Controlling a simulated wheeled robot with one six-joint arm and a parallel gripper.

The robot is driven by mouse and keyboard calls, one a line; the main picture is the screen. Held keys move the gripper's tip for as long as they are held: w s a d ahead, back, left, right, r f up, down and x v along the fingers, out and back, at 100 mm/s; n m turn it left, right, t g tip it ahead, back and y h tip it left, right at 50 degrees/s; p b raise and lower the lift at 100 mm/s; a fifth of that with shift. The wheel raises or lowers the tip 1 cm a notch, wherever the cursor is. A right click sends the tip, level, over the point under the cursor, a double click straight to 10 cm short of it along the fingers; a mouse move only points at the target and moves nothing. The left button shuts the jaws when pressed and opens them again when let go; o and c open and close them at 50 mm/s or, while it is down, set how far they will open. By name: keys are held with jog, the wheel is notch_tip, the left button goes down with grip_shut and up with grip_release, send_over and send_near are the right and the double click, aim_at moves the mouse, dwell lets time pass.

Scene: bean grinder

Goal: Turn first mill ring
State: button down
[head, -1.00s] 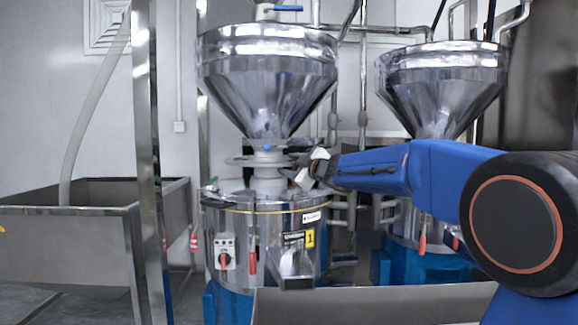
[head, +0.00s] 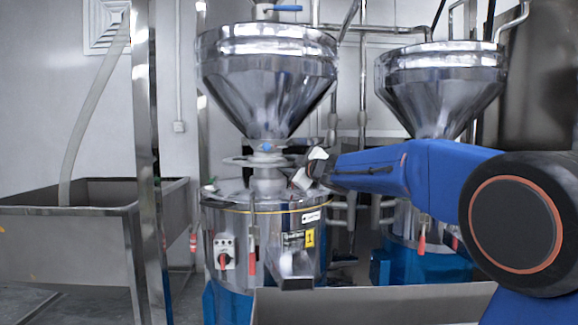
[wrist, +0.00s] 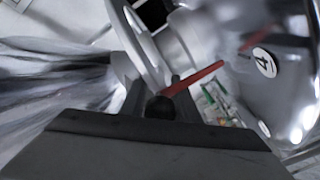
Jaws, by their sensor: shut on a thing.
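The first mill (head: 268,225) is a shiny steel drum with a yellow number 1 plate, under a steel hopper (head: 265,85). Its flat grey ring (head: 243,161) sits around the neck between hopper and drum. My gripper (head: 292,160) reaches the ring's right side from the right; its fingertips are small and dark there. In the wrist view the ring (wrist: 140,42) shows as a pale curved rim just beyond my fingers. My gripper (wrist: 160,106) is shut on a dark round knob (wrist: 160,107) by the rim. The fingers hide part of the knob.
A red lever (wrist: 195,79) and a steel surface with a round number 4 label (wrist: 264,62) lie close to my fingers. A second mill's hopper (head: 440,85) stands right. A steel trough (head: 75,235) and upright post (head: 147,160) are at left.

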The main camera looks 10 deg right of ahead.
aim_at(271, 165)
jog(key=shift+s+a, duration=0.25)
jog(key=shift+a, duration=0.9)
jog(key=shift+s+a, duration=0.2)
jog(key=shift+a, duration=0.9)
jog(key=shift+a+r, duration=0.1)
jog(key=shift+a, duration=1.2)
jog(key=shift+d, duration=0.1)
jog(key=c, duration=1.5)
grip_release()
jog(key=shift+w, duration=0.1)
jog(key=v, duration=1.7)
jog(key=shift+d, duration=0.1)
